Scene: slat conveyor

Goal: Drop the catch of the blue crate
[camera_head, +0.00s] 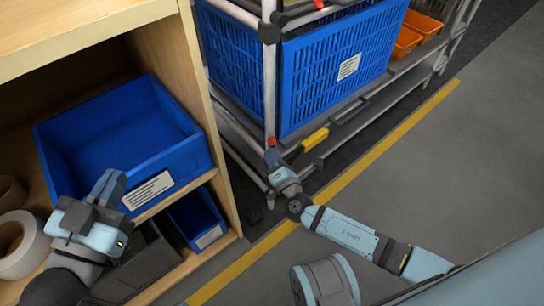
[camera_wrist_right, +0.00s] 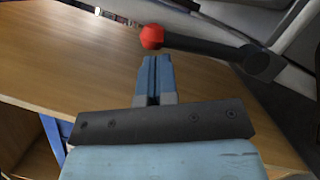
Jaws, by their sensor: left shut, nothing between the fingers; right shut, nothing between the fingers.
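The blue crate (camera_head: 310,85) with a white label sits on the metal rack at the top of the head view. A catch lever with a red knob (camera_head: 271,141) is at the rack's near post. In the right wrist view the red knob (camera_wrist_right: 152,37) ends a dark lever arm (camera_wrist_right: 205,47). My right gripper (camera_head: 271,156) is shut and empty, just below the knob in the head view. Its fingertips (camera_wrist_right: 154,60) appear close to the knob; contact cannot be told. My left gripper (camera_head: 112,186) is shut and empty, in front of a blue bin.
A wooden shelf (camera_head: 222,160) on the left holds a large blue bin (camera_head: 185,165), a smaller blue bin (camera_head: 205,236) and tape rolls (camera_head: 22,245). A yellow handle (camera_head: 314,140) is right of the knob. Orange bins (camera_head: 405,42) stand farther along the rack. The floor at right is clear.

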